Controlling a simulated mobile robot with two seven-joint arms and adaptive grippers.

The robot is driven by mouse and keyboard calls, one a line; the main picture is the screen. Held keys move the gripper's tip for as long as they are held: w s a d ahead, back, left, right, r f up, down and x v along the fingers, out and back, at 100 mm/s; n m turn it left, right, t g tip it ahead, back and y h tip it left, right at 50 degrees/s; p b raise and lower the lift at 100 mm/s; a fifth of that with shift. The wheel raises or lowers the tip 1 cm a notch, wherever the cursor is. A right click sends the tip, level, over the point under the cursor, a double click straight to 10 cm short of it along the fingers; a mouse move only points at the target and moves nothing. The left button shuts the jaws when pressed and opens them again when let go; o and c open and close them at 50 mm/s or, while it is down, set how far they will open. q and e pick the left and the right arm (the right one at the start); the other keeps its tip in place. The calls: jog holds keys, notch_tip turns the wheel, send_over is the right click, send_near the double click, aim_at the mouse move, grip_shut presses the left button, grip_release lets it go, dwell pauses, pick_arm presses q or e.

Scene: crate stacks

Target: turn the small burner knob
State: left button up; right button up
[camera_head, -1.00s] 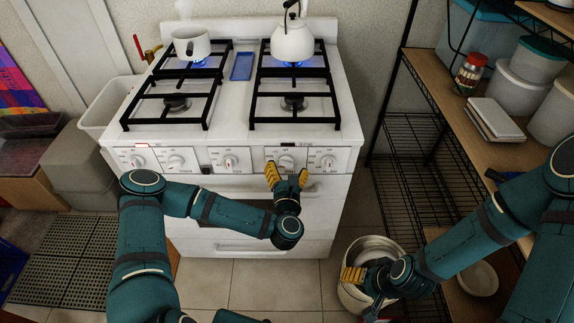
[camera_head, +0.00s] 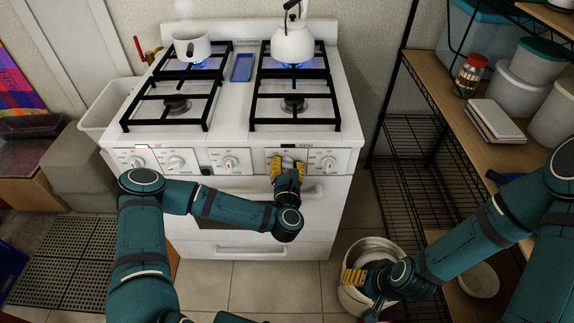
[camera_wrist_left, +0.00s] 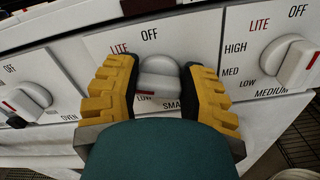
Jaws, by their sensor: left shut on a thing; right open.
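The small burner knob (camera_wrist_left: 159,74) is a white round knob on the stove's front panel, with OFF and LITE printed above it and a label beginning "SMA" below. My left gripper (camera_head: 289,163) is shut on it, with a yellow and black finger at each side in the left wrist view (camera_wrist_left: 160,82). The fingers cover most of the knob in the head view. The knob's lower part and pointer are partly hidden by the gripper. My right gripper (camera_head: 356,276) is open at the lower right, over a silver pot, away from the stove.
The white stove (camera_head: 236,110) carries a white pot (camera_head: 191,44) and a white kettle (camera_head: 293,43), with blue flames under both. The medium burner knob (camera_wrist_left: 297,62) is right of the held one. The silver pot (camera_head: 347,296) and a shelf rack (camera_head: 440,90) stand right.

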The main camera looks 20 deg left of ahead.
pick_arm(q)
jog(key=shift+m, duration=0.4)
jog(key=m+p, duration=0.1)
jog(key=m, duration=0.1)
jog(key=shift+m+p, duration=0.35)
jog(key=shift+m, duration=0.05)
jog(key=m+p, duration=0.1)
jog(key=m, duration=0.2)
jog(key=shift+w+d+m, duration=0.1)
jog(key=shift+d+m, duration=0.05)
jog(key=shift+m, duration=0.15)
jog(key=m+p, duration=0.1)
jog(key=m, duration=0.2)
jog(key=shift+f+m, duration=0.15)
jog(key=shift+m, duration=0.15)
jog(key=shift+f+m, duration=0.15)
jog(key=shift+m, duration=1.35)
jog(key=o, duration=1.2)
